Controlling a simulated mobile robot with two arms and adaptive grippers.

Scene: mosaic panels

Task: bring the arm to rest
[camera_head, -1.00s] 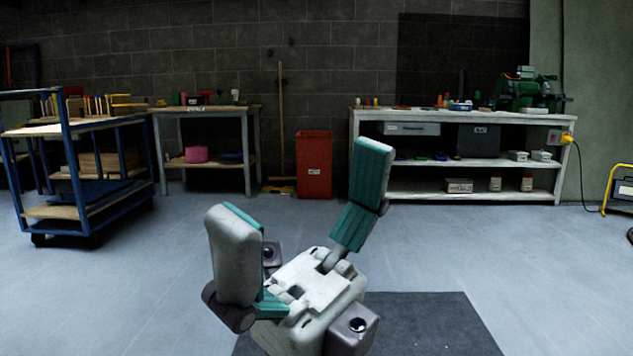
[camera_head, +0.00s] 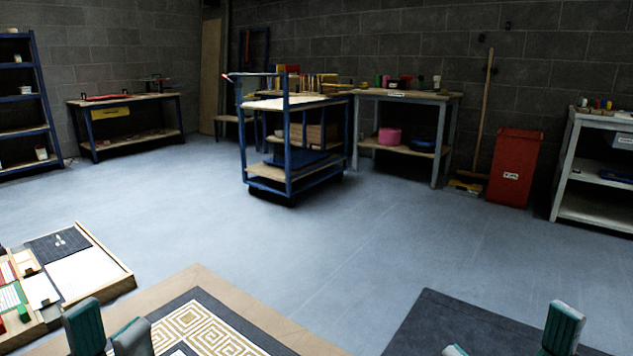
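In the head view my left gripper (camera_head: 108,320) shows at the bottom left. Its two teal-padded fingers stand upright and apart, with nothing seen between them. My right gripper (camera_head: 510,333) shows at the bottom right, over the dark floor mat. Its fingers are wide apart and empty; only their tips are in frame. Both arms and palms are below the picture's edge. A mosaic panel (camera_head: 215,328) with a gold and white key pattern and a dark border lies between the grippers, to the right of the left one.
A wooden tray (camera_head: 108,262) with white, red and green pieces is at the left, beyond my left gripper. A blue cart (camera_head: 290,165), a workbench (camera_head: 405,97) and a red bin (camera_head: 514,167) stand farther back. The grey floor (camera_head: 330,250) between is clear.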

